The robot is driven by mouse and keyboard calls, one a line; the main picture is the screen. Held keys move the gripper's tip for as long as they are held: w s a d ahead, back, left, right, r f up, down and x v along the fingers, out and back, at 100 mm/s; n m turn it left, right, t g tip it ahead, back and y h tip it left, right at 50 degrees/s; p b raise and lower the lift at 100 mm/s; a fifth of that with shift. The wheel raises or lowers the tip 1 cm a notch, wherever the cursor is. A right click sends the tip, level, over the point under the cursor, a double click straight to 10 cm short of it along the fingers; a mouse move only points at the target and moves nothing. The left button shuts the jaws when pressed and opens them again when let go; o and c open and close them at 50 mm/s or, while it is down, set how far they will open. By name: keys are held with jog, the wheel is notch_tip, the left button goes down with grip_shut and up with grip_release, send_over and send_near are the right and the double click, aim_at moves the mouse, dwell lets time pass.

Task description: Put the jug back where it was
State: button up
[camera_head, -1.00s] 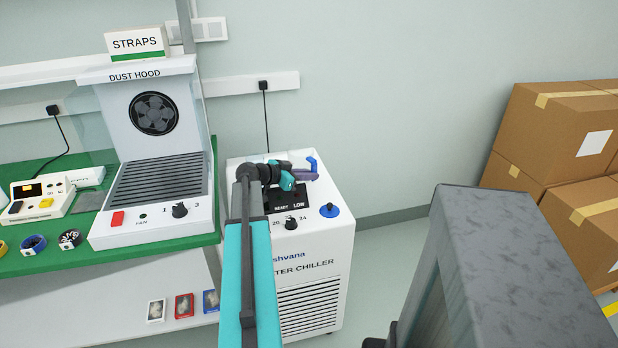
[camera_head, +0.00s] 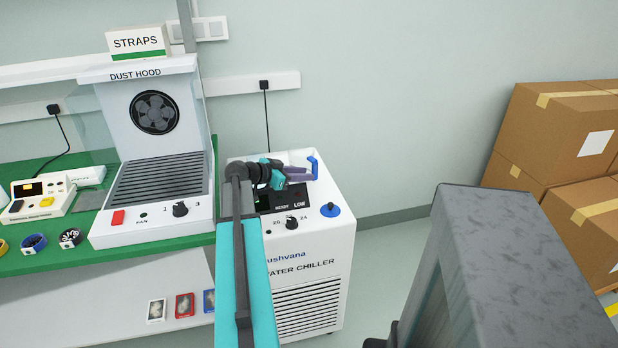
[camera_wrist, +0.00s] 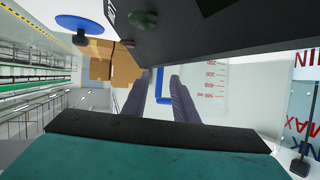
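The jug is pale, with a blue handle (camera_head: 314,167), at the back right of the water chiller's top. Its body is hard to pick out against the white top in the head view. In the wrist view the jug (camera_wrist: 207,80) shows red scale marks, and its blue handle (camera_wrist: 160,84) shows between my two dark fingers. My gripper (camera_wrist: 159,78) is open, with gaps between the handle and both fingers. In the head view my gripper (camera_head: 303,171) reaches low across the chiller top to the handle.
The water chiller (camera_head: 310,265) has a dark display, a knob and a blue round cap (camera_head: 330,210) in front of my gripper. The dust hood (camera_head: 153,190) stands on the green bench at left. Cardboard boxes (camera_head: 560,150) are stacked at right.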

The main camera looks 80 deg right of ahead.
jog(key=v, duration=0.8)
jog(key=shift+w+a+r+b, duration=0.1)
jog(key=shift+a+b, duration=0.05)
jog(key=shift+b, duration=0.25)
